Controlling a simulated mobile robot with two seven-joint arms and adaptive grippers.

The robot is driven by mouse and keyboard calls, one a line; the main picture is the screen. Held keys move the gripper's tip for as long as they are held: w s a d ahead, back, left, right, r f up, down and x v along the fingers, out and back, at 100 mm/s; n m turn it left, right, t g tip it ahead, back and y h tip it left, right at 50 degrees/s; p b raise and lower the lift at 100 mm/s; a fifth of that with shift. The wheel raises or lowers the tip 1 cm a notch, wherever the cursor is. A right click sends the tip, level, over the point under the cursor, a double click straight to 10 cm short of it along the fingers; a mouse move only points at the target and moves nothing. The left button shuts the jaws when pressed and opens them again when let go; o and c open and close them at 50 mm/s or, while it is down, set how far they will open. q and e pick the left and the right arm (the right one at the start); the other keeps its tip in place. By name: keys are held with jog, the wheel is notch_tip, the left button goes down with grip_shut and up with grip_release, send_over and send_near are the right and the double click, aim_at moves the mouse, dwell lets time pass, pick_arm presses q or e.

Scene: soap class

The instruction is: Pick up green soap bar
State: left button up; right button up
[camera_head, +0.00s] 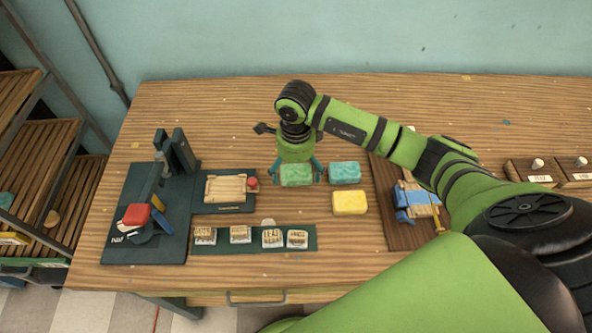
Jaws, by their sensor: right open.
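The green soap bar (296,176) lies on the wooden table near its middle. My right gripper (297,175) is over it from above, with its fingers open, one at the left end and one at the right end of the bar. I cannot tell whether the fingers touch it. A teal soap bar (345,173) lies just to the right, close to the right finger. A yellow soap bar (350,202) lies in front and to the right. My left gripper is not in view.
A dark mat with a wooden mold (226,188) is left of the soap. A green strip (262,248) with several small labelled blocks lies in front. A dark board with tools (150,215) is at far left. A brown board with a blue item (412,203) is at right, partly behind my arm.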

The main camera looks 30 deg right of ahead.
aim_at(296, 174)
notch_tip(296, 174, down, 2)
jog(key=shift+d, duration=0.1)
jog(key=shift+f, duration=0.3)
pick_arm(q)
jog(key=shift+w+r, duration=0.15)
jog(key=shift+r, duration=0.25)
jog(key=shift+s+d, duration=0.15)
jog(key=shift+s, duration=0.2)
pick_arm(e)
jog(key=c, duration=1.2)
jog(key=shift+r, duration=0.1)
